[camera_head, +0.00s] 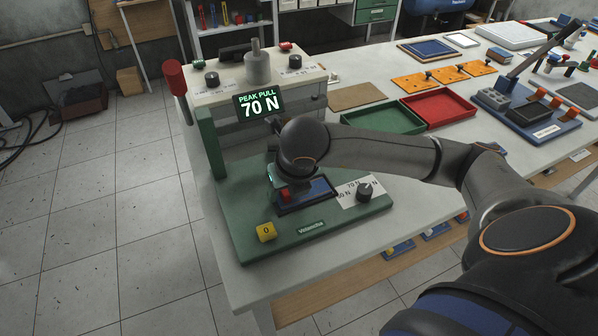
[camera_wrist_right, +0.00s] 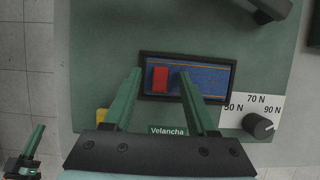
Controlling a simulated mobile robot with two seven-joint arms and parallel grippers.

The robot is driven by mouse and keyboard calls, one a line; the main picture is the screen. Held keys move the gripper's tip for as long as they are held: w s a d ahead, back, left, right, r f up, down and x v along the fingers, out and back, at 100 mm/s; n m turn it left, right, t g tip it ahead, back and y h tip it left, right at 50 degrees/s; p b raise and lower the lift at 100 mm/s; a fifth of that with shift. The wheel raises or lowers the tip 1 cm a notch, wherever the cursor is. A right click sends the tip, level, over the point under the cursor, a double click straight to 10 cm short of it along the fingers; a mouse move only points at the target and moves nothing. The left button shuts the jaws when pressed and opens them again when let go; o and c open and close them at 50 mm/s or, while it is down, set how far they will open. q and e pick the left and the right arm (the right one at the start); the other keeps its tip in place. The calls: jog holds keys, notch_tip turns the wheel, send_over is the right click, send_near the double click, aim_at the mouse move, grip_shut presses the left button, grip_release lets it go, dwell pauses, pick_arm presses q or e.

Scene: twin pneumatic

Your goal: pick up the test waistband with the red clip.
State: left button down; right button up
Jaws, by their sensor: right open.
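The test waistband (camera_wrist_right: 212,80) is a blue strip with thin orange lines, lying in a dark shallow tray on the green plate of the test rig. The red clip (camera_wrist_right: 160,78) sits at its left end; it also shows in the head view (camera_head: 286,195). My right gripper (camera_wrist_right: 160,74) is open above the tray, pointing down, with one green finger on each side of the clip. I cannot tell whether the fingers touch it. In the head view my right gripper (camera_head: 285,186) partly hides the tray. A part that looks like my left gripper (camera_wrist_right: 32,146) shows small at the lower left.
A yellow block marked 0 (camera_head: 266,232) and a black knob (camera_head: 364,190) flank the tray on the green plate (camera_head: 330,233). Behind stands the tester with a "70 N" display (camera_head: 259,103). Green (camera_head: 384,131) and red (camera_head: 440,124) trays lie farther back.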

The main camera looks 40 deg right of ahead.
jog(key=shift+c, duration=0.4)
grip_shut()
jog(key=shift+r, duration=0.15)
